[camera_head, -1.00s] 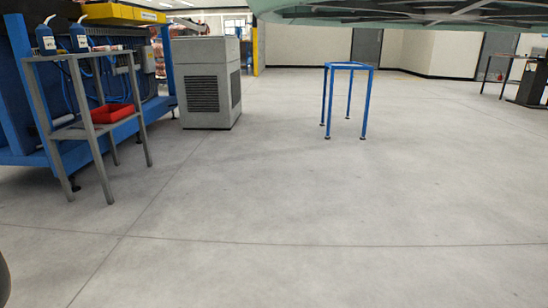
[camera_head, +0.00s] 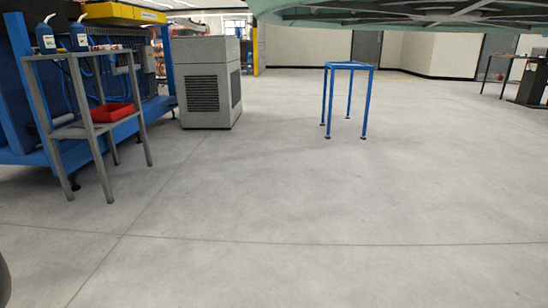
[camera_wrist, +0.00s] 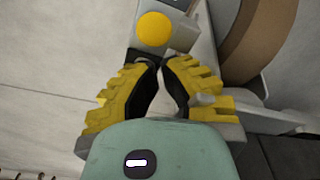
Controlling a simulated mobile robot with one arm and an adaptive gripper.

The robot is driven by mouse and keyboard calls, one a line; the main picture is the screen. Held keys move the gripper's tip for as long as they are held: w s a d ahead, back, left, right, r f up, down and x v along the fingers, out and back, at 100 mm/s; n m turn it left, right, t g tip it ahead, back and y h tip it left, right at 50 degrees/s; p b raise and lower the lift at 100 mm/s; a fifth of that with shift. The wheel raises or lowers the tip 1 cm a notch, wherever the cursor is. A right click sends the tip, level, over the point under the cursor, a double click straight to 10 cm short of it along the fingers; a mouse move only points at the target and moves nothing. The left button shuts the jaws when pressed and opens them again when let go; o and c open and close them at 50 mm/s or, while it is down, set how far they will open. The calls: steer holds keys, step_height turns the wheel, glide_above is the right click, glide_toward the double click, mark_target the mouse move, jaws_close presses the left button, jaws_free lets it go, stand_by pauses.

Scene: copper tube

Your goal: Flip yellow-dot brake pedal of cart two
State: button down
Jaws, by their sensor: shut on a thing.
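In the wrist view, my gripper (camera_wrist: 160,66) has yellow ridged fingers with dark inner pads, and its tips come together. The yellow-dot brake pedal (camera_wrist: 180,32) is a grey metal piece with a round yellow dot (camera_wrist: 153,29), right at my fingertips. My gripper is shut on its near edge; the tips hide the exact contact. A wheel (camera_wrist: 262,42) with a brown tread is just right of the pedal. The head view shows neither my gripper nor the pedal.
A grey cabinet (camera_head: 205,82) and a blue frame stand (camera_head: 347,66) are farther back. A pale green ribbed underside (camera_head: 400,14) hangs at the top right. The middle floor is clear.

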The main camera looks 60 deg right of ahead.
steer(key=shift+d+f, duration=0.1)
step_height(320, 180, up, 7)
steer(key=p, duration=0.7)
stand_by(0.5)
